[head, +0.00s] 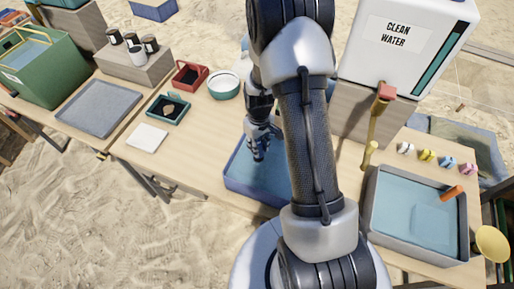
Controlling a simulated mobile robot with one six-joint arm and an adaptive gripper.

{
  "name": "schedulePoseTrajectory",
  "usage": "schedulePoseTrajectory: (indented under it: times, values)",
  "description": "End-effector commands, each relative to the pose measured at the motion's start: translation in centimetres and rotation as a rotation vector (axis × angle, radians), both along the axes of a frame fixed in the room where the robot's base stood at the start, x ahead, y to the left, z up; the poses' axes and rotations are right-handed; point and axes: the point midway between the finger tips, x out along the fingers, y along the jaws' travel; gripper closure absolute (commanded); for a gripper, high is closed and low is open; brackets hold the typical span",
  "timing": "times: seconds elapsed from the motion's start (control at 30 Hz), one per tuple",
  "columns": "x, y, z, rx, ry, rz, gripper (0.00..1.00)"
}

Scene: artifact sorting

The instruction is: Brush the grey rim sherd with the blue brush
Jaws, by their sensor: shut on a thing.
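I cannot pick out the grey rim sherd either; my arm covers much of the blue tray. A small green tray (183,119) left of my gripper holds dark matter and a brownish piece (170,108).
A red tray (188,75), a white-topped round bowl (224,85) and a white pad (147,138) lie to the left. A white water tank (400,45) with a tap stands behind right. A grey basin of water (375,222) and several small coloured items are at right.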

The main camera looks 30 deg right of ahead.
Motion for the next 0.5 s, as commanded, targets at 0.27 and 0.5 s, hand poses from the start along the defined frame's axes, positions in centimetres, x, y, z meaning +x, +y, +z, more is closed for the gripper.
schedulePoseTrajectory:
  times: [0.27,0.5]
  values:
    - [0.2,-0.4,-0.1,0.001,0.001,0.0,0.99]
    - [-0.6,0.8,-0.1,0.0,0.001,0.001,0.99]
